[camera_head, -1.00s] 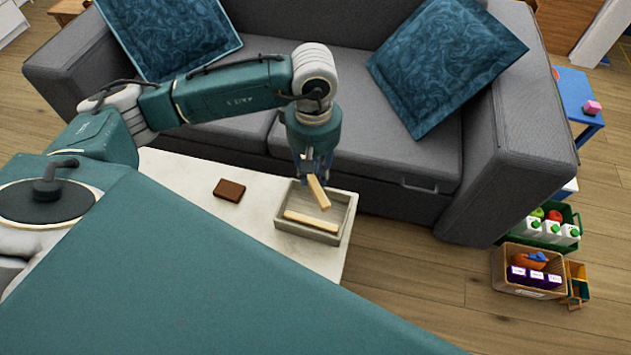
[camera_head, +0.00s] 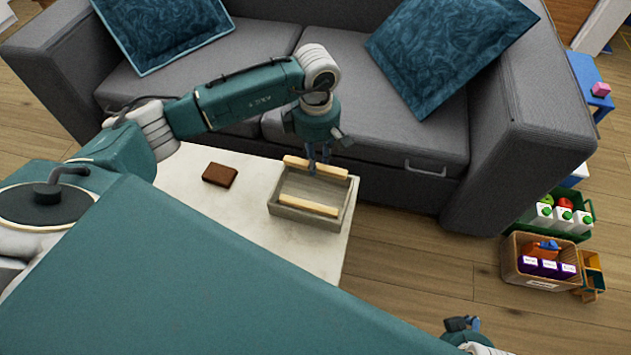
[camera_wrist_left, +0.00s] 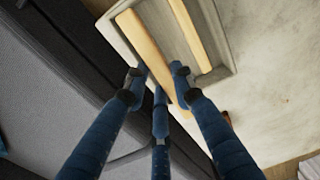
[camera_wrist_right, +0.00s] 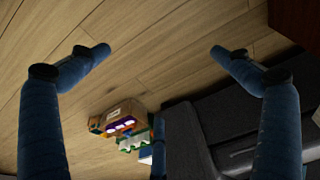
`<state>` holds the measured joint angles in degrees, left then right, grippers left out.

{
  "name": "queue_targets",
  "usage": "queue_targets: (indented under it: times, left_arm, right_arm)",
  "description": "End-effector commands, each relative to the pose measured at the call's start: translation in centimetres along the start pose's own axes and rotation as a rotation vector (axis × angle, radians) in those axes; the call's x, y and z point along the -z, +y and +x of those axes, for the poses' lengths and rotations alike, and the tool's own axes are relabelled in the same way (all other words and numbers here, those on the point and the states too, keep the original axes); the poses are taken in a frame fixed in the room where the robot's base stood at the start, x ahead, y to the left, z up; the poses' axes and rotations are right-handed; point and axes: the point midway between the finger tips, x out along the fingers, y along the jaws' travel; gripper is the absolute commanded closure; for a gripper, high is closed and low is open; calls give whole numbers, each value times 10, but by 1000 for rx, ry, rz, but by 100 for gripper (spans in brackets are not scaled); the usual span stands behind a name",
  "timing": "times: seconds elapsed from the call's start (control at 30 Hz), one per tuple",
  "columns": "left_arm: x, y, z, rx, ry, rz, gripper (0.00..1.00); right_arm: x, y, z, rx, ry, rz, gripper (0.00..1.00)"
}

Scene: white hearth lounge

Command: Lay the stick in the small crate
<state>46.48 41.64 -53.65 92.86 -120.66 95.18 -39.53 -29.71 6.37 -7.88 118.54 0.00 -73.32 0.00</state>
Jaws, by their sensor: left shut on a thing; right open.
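My left gripper (camera_head: 319,160) is shut on a pale wooden stick (camera_head: 335,170), near the far long wall of the small grey crate (camera_head: 346,205). In the left wrist view the held stick (camera_wrist_left: 143,38) runs roughly along that wall. I cannot tell whether it touches the rim. A second pale stick (camera_head: 308,206) lies inside the crate along the near wall; it also shows in the left wrist view (camera_wrist_left: 186,30). My right gripper (camera_head: 468,330) is partly in view at the bottom; the right wrist view shows its fingers (camera_wrist_right: 155,55) open and empty.
The crate stands on a white marble-like table (camera_head: 255,235). A brown block (camera_head: 220,174) lies left of it, with clear tabletop between. A grey sofa (camera_head: 400,130) is close behind the table. A basket (camera_head: 515,262) and a green crate (camera_head: 585,215) stand on the floor at right.

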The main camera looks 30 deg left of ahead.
Motion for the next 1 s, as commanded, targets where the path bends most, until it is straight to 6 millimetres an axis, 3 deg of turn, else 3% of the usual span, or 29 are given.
queue_targets:
  times: [0.03, 0.13, 0.37, 0.6, 1.0]
  left_arm:
    - [0, -2, 16, 5, 1, 0, 100]
    - [0, -1, 36, 4, 0, 0, 100]
    - [0, 0, 57, 1, -1, 1, 100]
    - [0, 0, 92, 2, -1, 1, 100]
    - [0, 0, 97, -1, 0, 2, 100]
  right_arm:
    - [2, 0, -5, -1, 6, 1, 0]
    - [5, 1, -16, -2, 12, 1, 0]
    - [8, 2, -30, -3, 17, 2, 0]
    - [10, 3, -53, -5, 29, 4, 0]
    - [11, 3, -59, -6, 31, 4, 0]
